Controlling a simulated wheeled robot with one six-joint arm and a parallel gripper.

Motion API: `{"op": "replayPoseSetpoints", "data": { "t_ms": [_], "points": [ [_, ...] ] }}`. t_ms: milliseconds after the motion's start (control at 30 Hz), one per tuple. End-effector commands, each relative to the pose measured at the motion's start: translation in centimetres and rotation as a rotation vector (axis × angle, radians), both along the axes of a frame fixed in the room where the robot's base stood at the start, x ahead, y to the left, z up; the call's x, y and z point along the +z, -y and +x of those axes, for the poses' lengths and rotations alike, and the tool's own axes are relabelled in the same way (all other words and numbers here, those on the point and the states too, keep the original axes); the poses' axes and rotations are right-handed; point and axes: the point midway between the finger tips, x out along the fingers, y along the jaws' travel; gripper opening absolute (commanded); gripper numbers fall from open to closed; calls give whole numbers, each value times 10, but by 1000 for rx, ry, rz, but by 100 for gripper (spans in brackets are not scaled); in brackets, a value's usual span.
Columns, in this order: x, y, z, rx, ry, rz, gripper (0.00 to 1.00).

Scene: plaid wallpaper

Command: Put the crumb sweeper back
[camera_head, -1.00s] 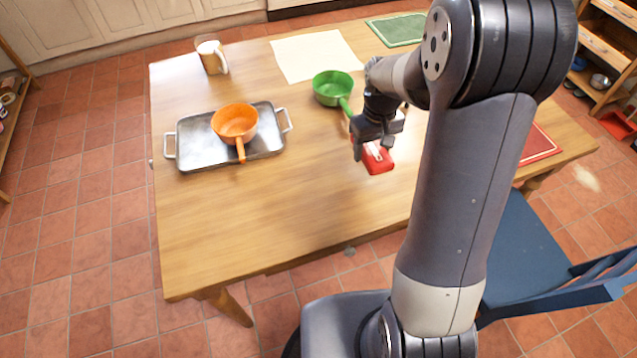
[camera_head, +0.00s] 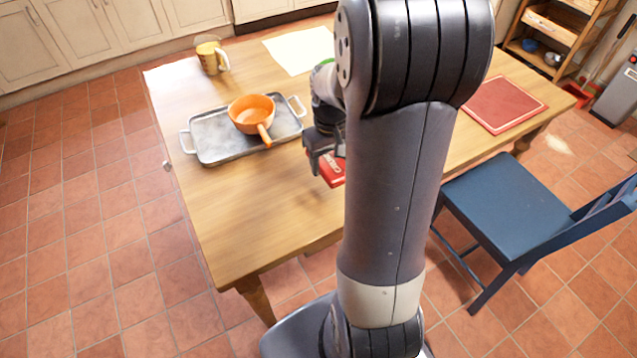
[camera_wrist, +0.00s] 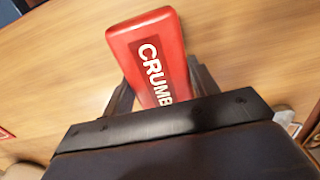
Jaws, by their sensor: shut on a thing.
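The crumb sweeper (camera_wrist: 152,50) is a red block with a white-lettered label reading "CRUMB". My gripper (camera_wrist: 160,92) is shut on it, with a finger on each side, and its far end sticks out past the fingers. In the head view the red sweeper (camera_head: 331,170) shows below my gripper (camera_head: 322,152), over the wooden table (camera_head: 220,215). I cannot tell whether it touches the tabletop. My arm hides part of it.
A metal tray (camera_head: 212,150) with an orange pan (camera_head: 250,112) stands left of my gripper. A measuring cup (camera_head: 210,56) and a pale mat (camera_head: 298,50) are farther back. A red mat (camera_head: 504,104) lies on the right, near a blue chair (camera_head: 512,205).

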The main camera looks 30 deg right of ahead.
Motion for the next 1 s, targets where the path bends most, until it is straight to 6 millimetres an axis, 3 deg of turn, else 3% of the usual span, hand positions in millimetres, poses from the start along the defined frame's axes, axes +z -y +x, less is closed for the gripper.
{"op": "replayPoseSetpoints", "data": {
  "t_ms": [33,433,867,900,1000],
  "points": [
    [-11,0,-1,0,-3,1,31],
    [-59,-1,0,1,-2,1,31],
    [-67,0,0,1,1,0,31],
    [-67,0,0,1,1,0,57],
    [-66,0,0,1,1,0,65]
  ]
}}
